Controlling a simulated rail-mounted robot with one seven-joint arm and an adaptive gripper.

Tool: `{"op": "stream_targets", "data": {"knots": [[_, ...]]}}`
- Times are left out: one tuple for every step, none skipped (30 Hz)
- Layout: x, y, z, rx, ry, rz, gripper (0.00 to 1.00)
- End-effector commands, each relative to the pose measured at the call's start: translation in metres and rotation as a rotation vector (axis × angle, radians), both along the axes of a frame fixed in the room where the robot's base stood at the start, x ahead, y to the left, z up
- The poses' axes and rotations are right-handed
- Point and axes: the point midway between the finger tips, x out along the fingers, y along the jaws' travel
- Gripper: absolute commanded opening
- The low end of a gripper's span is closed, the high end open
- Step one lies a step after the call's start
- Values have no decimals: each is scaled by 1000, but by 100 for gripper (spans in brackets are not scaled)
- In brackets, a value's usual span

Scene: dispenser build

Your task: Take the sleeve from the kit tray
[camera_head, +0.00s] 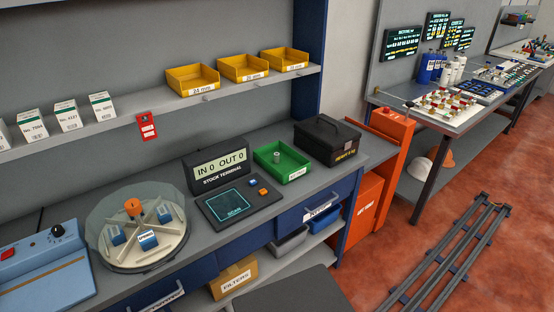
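A green open tray (296,173) sits on the grey bench, right of the stock terminal; it looks like the kit tray, but its small white label is too small to read for sure. A small grey cylindrical piece (276,155) stands upright inside it and looks like the sleeve. Nothing covers it from above. My gripper is not in view.
The stock terminal (218,167) stands left of the tray, with a dark touch panel (235,205) in front. A black lidded box (327,139) stands close on the right. A shelf with yellow bins (243,68) runs behind. A round clear-sided carousel (138,228) is at left.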

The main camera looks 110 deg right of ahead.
Motion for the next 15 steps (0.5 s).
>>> {"op": "stream_targets", "data": {"knots": [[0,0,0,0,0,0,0],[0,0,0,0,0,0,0],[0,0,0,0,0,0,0],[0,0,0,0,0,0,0],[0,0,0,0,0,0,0],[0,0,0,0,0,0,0],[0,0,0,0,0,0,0],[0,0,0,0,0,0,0],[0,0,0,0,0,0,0],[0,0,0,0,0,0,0],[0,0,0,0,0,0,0],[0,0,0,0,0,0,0],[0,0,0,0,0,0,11],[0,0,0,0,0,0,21],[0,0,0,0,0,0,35]]}}
